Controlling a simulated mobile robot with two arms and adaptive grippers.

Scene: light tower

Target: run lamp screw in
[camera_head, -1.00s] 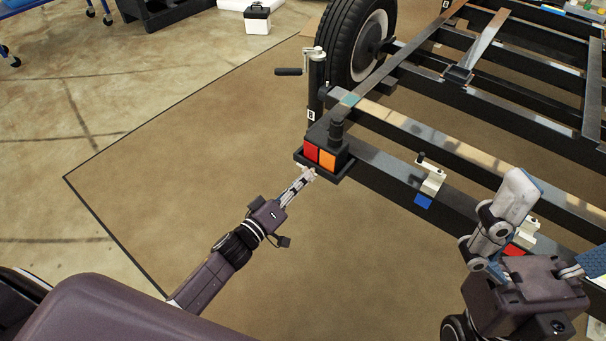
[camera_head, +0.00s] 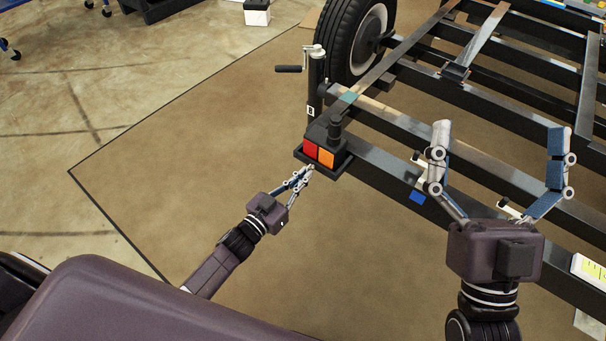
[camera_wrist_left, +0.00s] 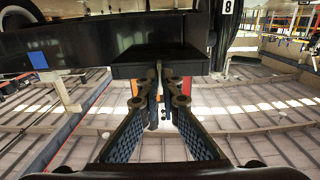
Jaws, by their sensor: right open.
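The lamp, with a red and an orange lens (camera_head: 319,154), sits on a black bracket (camera_head: 341,171) at the trailer frame's near corner. My left gripper (camera_head: 312,168) reaches up from below left, its tips at the bracket's underside. In the left wrist view, its fingers (camera_wrist_left: 159,78) converge to a narrow pinch under the dark bracket (camera_wrist_left: 150,62). The lamp screw is mostly hidden between the tips; only a small tan spot shows there in the head view. My right gripper (camera_head: 497,150) is wide open and empty, fingers up, above the frame's near beam.
The trailer frame (camera_head: 377,179) fills the right side, with a wheel (camera_head: 352,35) behind the lamp. A crank jack (camera_head: 314,80) stands beside the lamp.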

